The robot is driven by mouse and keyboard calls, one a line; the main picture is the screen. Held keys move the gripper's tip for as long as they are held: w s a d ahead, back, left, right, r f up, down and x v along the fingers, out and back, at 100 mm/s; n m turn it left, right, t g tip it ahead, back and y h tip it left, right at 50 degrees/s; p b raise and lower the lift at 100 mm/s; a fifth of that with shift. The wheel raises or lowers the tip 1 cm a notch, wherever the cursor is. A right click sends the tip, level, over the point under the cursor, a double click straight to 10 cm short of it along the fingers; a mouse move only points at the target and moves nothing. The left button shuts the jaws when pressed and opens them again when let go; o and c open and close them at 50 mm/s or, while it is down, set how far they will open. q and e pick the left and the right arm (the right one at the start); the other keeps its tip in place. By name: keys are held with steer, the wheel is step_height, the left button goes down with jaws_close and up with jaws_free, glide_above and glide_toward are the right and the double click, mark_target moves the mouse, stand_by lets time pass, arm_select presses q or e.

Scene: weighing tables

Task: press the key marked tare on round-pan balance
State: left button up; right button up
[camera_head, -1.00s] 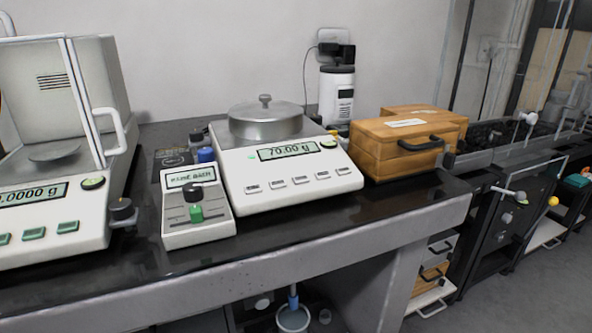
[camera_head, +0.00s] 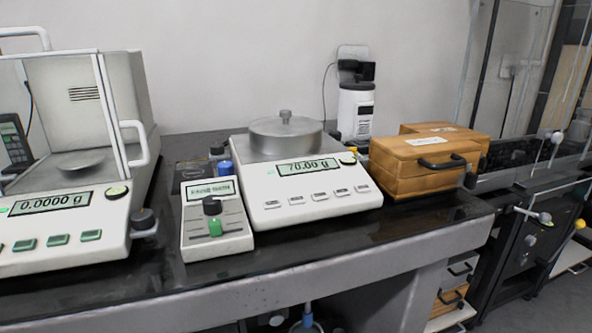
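The round-pan balance (camera_head: 262,205) stands near the middle of the black table. Its display (camera_head: 309,166) reads 70.00 g. A round metal lidded pan (camera_head: 286,138) with a knob sits on top. A row of several small keys (camera_head: 318,196) runs along its front panel. Their lettering is too small to read, so I cannot tell which is marked tare. Nothing touches the keys. Neither of my grippers is in view.
The glass-walled balance (camera_head: 75,200) reading 0.0000 g stands at left. A small control box (camera_head: 215,238) with a green knob sits between the balances. The table's front edge (camera_head: 330,270) is clear.

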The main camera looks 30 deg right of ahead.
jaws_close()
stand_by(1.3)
